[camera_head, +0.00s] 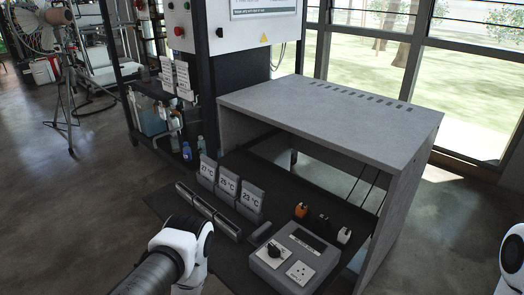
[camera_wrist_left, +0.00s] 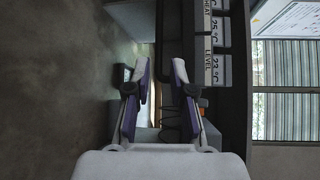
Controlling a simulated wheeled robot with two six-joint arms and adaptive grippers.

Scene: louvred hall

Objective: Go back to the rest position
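In the head view my left arm comes in at the bottom left, with its white and dark joint low in front of the bench; its fingers are not seen there. In the left wrist view my left gripper (camera_wrist_left: 161,72) shows with its two fingers apart and nothing visible between them. It points toward the floor and the bench's dark surface. My right arm shows only as a white part at the right edge of the head view; the right gripper is out of view.
A tripod (camera_head: 68,110) stands at the far left on open floor.

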